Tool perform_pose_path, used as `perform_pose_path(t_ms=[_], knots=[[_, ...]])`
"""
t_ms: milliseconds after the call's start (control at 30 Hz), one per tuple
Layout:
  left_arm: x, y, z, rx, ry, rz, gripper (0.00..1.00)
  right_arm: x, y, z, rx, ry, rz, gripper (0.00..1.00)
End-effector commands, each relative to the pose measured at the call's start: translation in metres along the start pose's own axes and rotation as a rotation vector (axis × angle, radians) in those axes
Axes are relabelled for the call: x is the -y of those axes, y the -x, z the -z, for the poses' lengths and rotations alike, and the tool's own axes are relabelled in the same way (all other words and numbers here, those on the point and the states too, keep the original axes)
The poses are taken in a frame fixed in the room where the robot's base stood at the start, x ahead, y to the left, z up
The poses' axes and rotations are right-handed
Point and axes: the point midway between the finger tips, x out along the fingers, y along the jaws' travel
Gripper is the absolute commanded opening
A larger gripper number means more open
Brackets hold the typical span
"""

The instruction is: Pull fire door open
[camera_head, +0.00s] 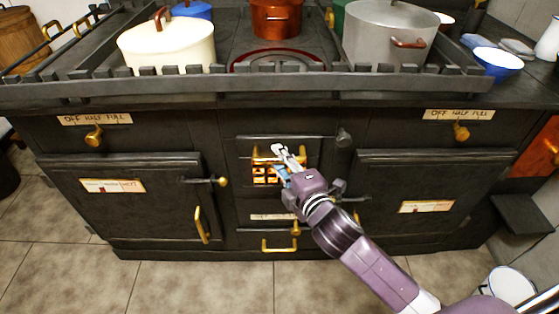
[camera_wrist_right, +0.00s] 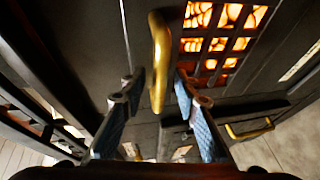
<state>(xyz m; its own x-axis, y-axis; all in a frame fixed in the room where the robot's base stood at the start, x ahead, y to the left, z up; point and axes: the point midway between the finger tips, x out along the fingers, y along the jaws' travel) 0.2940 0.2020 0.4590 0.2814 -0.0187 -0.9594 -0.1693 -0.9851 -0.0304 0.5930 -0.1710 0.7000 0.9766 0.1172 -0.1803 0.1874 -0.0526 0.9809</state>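The fire door (camera_head: 245,145) is the small black door in the middle of the stove front, with an orange glow behind its grating. It looks shut. Its brass bar handle (camera_head: 263,160) runs across above the grating. In the right wrist view the handle (camera_wrist_right: 160,62) lies between the two fingers of my right gripper (camera_wrist_right: 158,95), with a gap visible on each side. My right gripper (camera_head: 283,158) is open at the door and hides part of the handle and grating. My left gripper is in neither view.
Larger oven doors stand left (camera_head: 125,190) and right (camera_head: 425,185), with latches beside the fire door. A lower brass drawer handle (camera_head: 279,247) sits beneath. Pots, including a cream pot (camera_head: 165,48) and a grey pot (camera_head: 388,35), stand behind the stove rail (camera_head: 250,85). The tiled floor in front is clear at left.

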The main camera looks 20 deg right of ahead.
Motion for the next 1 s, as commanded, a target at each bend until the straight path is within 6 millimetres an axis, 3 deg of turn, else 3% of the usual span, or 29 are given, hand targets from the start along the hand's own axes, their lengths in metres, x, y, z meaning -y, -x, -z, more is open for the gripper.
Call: perform_pose_path(t_ms=[333,600,1000], knots=[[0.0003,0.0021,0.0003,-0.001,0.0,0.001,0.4,0.0001,-0.0036,0.0003,-0.001,-0.001,0.001,0.28],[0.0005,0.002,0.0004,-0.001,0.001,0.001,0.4,0.0002,-0.0034,0.0002,0.0,-0.001,0.001,0.0],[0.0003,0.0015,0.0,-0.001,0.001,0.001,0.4,0.0006,-0.0035,0.0002,0.0,-0.001,0.001,0.0]])
